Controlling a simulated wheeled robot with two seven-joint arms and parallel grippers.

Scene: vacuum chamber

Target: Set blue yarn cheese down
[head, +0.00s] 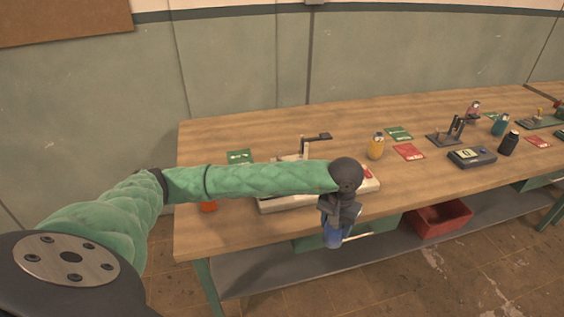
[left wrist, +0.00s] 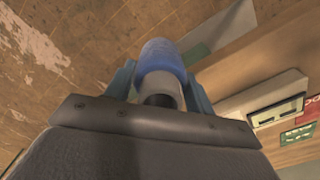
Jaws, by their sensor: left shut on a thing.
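The blue yarn cheese (head: 332,238) hangs below my left gripper (head: 338,218) in the head view, in front of the bench's front edge. In the left wrist view, the blue yarn cheese (left wrist: 162,58) has a blue upper part and a pale lower part. It sits between the two fingers of my left gripper (left wrist: 158,82), which is shut on it. My green arm hides part of the bench behind it. My right gripper is in neither view.
A red bin (head: 440,218) is below. Bare wood lies along the front edge.

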